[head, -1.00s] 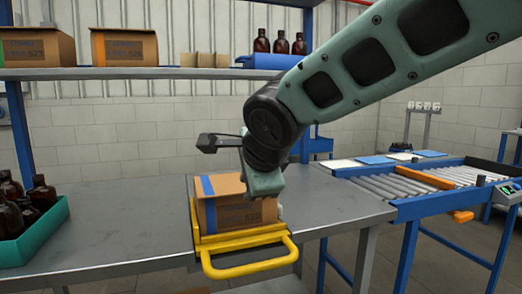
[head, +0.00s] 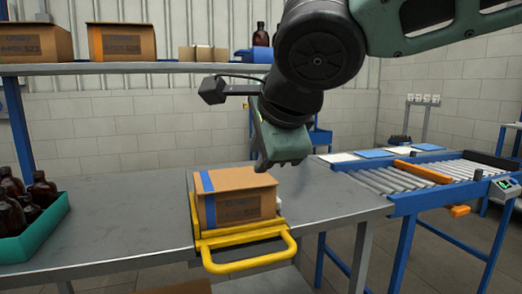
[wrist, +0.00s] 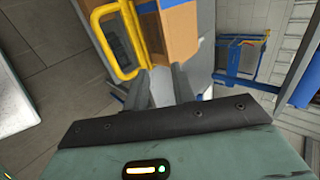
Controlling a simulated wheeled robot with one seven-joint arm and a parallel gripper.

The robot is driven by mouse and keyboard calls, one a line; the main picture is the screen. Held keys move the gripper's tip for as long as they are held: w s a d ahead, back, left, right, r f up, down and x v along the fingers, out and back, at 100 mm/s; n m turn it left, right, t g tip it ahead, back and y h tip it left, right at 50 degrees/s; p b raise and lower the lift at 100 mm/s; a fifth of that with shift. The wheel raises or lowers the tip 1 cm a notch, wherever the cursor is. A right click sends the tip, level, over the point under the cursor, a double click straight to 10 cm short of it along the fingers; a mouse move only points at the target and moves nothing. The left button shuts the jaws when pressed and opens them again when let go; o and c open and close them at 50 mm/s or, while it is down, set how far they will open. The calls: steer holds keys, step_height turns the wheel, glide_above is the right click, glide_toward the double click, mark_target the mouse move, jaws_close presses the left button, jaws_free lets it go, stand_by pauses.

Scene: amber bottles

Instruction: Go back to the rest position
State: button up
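My gripper (head: 268,162) hangs in the air above the right end of a brown cardboard box (head: 236,200), apart from it. In the wrist view, the two dark fingers of my gripper (wrist: 160,78) stand apart with nothing between them, so it is open and empty. The box has a blue tape strip and sits in a yellow tray (head: 248,233) with a looped front handle, at the front edge of the grey table (head: 120,215). The box also shows in the wrist view (wrist: 180,35).
A green crate (head: 45,228) of amber bottles (head: 42,190) stands at the left. A shelf (head: 130,69) with cartons (head: 122,42) runs behind. A roller conveyor (head: 395,180) stands at the right. The table's middle left is clear.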

steer(key=s+d+f+n+g+h, duration=0.1)
steer(key=s+d+f+n+g, duration=0.35)
steer(key=s+f+n, duration=0.65)
steer(key=s+d+f+n+g+h, duration=0.1)
steer(key=s+d+f+n+g, duration=0.4)
steer(key=s+f+n, duration=0.55)
step_height(320, 180, up, 15)
steer(key=w+d+n+p, duration=0.1)
steer(key=p, duration=1.6)
steer(key=shift+w+t, duration=0.1)
steer(key=shift+t, duration=0.15)
